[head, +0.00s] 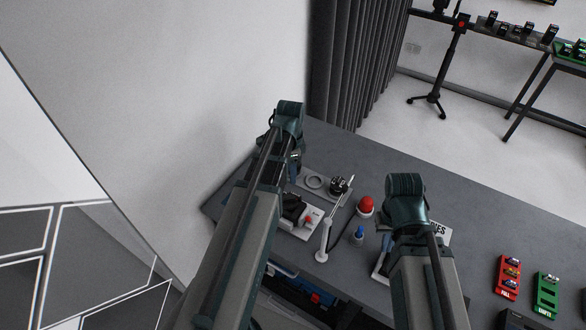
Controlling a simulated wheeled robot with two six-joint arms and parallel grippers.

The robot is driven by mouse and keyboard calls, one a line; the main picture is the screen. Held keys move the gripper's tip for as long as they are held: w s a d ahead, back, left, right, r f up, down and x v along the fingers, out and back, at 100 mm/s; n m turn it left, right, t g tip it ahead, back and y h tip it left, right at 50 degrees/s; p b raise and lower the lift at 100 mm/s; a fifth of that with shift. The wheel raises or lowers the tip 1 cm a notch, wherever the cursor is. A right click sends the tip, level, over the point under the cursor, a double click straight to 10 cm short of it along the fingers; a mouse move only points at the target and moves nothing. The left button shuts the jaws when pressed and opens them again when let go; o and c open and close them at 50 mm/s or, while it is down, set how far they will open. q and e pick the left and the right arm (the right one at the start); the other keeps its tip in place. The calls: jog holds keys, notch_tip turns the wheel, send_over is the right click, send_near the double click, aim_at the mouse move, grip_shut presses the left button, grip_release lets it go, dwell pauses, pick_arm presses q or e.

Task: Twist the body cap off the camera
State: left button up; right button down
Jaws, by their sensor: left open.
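A dark, blocky object that looks like the camera (293,207) sits on a white stand (312,217) on the grey table, partly hidden by my left arm. I cannot make out its body cap. My left gripper (294,167) hangs from the end of the left arm, behind and above the dark object. It is mostly covered by the arm, looks open, and shows nothing held. My right arm reaches in over the table to the right of the red button, and its gripper is hidden behind the arm.
A grey tray (326,197) with a ring (314,181) and a small dark item (338,185) lies behind. A white post (323,242), red dome button (366,205) and blue-topped item (359,234) stand between my arms. Red (508,276) and green (546,294) racks sit right.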

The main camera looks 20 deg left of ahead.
aim_at(291, 197)
pick_arm(q)
notch_tip(291, 197, down, 13)
jog(key=b, duration=1.2)
grip_shut()
jog(key=shift+n, duration=1.6)
